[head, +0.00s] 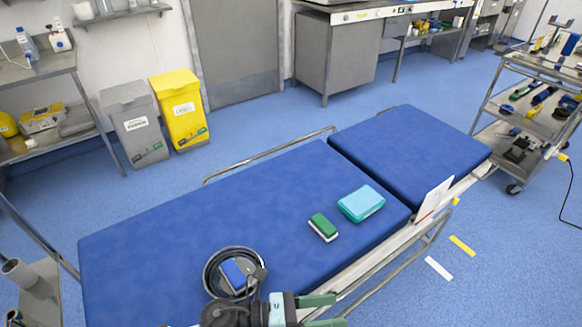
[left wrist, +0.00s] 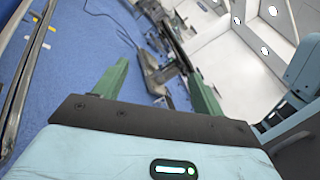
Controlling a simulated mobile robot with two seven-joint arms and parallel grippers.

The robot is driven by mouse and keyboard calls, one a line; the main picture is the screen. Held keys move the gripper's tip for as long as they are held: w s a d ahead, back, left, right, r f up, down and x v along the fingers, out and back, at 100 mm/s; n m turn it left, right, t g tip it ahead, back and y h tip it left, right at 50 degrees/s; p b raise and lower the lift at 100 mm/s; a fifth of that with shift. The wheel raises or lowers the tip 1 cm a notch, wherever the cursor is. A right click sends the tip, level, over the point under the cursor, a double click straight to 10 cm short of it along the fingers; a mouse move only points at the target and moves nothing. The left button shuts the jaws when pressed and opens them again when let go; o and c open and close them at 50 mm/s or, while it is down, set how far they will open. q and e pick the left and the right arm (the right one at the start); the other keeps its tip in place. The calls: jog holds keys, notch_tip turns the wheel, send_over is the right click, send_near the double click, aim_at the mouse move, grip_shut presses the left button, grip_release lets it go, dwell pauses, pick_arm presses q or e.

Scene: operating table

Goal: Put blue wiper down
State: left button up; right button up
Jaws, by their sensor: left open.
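A light blue block (head: 361,203), which I take for the blue wiper, lies flat on the blue operating table (head: 150,240) near the mattress seam. No gripper touches it. My left gripper (head: 324,311) is at the near edge of the table, below and left of the block in the head view. Its green fingers are spread with nothing between them. They also show apart and empty in the left wrist view (left wrist: 158,90), pointing over the floor. My right gripper is not in view.
A green and white block (head: 323,227) lies beside the light blue one. A black cable coil (head: 207,272) with a blue and grey item (head: 236,275) lies near my arm. A white card (head: 433,198) stands at the table's right edge. The mattress's left part is clear.

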pick_arm(q)
jog(key=s+a+f+n+t+y+p, duration=0.15)
jog(key=a+n+t+y, duration=0.35)
jog(key=n, duration=0.8)
jog(key=w+a+f+n+t+y+p, duration=0.15)
jog(key=a+n+t+y, duration=0.25)
jog(key=a+n+t, duration=0.7)
jog(key=s+a+f+n+g+y+p, duration=0.1)
jog(key=s+a+f+n+g+y, duration=0.2)
jog(key=s+n, duration=0.6)
jog(key=s+a+f+n+g+y+p, duration=0.1)
jog(key=s+a+f+n+g+y, duration=0.3)
jog(key=s+n, duration=0.5)
jog(key=s+a+f+g, duration=0.1)
jog(key=a+f+g, duration=0.1)
jog(key=a, duration=0.1)
jog(key=shift+a+n+p, duration=0.3)
jog(key=shift+n, duration=0.1)
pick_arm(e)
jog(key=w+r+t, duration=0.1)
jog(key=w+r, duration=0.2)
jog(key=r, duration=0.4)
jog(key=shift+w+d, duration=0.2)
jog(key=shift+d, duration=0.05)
pick_arm(q)
jog(key=shift+w+f, duration=0.1)
